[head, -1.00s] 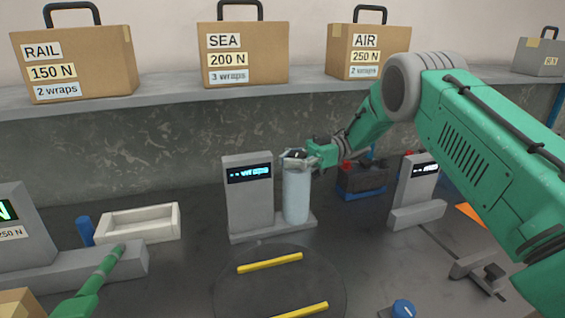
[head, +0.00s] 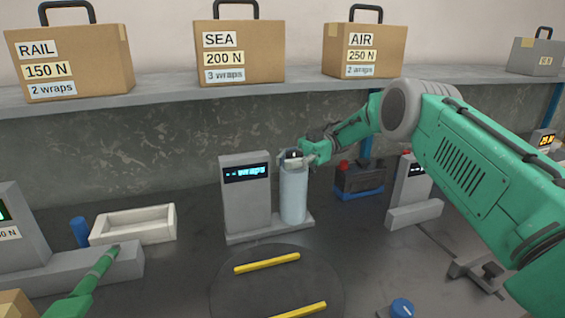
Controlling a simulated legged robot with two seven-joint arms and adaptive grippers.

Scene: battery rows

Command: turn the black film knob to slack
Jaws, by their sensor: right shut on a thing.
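The film dispenser (head: 246,197) stands at the middle of the bench, a grey upright unit with a lit display. A pale film roll (head: 293,196) stands upright beside it on the same base. The black film knob (head: 292,154) sits on top of the roll and is mostly hidden by the fingers. My right gripper (head: 294,160) is shut on the knob, reaching in from the right. My left arm shows at the lower left; its gripper cannot be made out.
A white tray (head: 133,226) and a blue cylinder (head: 80,232) stand to the left. A round turntable (head: 277,283) with two yellow strips lies in front. A battery (head: 359,178) stands behind right. Labelled boxes (head: 238,52) line the shelf above.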

